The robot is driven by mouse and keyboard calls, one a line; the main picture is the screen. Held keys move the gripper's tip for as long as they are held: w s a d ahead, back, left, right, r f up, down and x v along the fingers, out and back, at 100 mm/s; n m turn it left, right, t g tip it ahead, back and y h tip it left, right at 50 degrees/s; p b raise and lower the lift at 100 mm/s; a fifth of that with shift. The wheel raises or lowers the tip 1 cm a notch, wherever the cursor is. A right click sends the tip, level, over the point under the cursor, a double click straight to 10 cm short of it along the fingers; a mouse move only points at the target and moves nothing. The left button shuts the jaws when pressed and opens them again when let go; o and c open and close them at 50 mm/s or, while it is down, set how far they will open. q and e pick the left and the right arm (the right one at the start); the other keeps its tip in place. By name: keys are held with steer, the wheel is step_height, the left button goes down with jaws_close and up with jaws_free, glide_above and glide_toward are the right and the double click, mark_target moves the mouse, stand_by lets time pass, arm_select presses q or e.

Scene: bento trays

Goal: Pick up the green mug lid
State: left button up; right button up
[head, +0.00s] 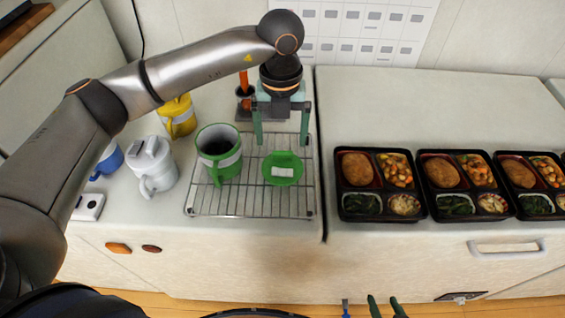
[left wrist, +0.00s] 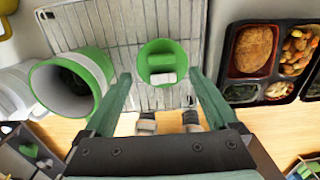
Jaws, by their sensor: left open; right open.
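The green mug lid (head: 291,163) lies flat on the wire rack (head: 206,207), with a white label on it. It also shows in the left wrist view (left wrist: 151,52), between the fingertips in the picture. My left gripper (head: 281,141) points down above the rack, open and empty, its fingers apart on either side of the lid's direction. Those fingers also show in the left wrist view (left wrist: 160,76). The open green mug (head: 226,172) stands on the rack left of the lid. My right gripper (head: 385,302) shows only its green fingertips at the bottom edge, apart.
A white lidded mug (head: 158,176), a yellow mug (head: 179,117) and a blue mug (head: 109,160) stand to the left. Several bento trays (head: 381,215) line the right counter. An orange-handled thing (head: 244,80) stands behind the gripper. The counter front between the rack and trays is clear.

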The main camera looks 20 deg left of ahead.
mark_target(283, 154)
arm_select(q)
steer(key=shift+f, duration=0.5)
step_height(283, 154, down, 4)
steer(key=shift+w+d+f+p, duration=0.1)
steer(key=shift+d+p, duration=0.05)
steer(key=shift+p, duration=0.4)
steer(key=shift+c, duration=0.3)
steer(key=c, duration=1.4)
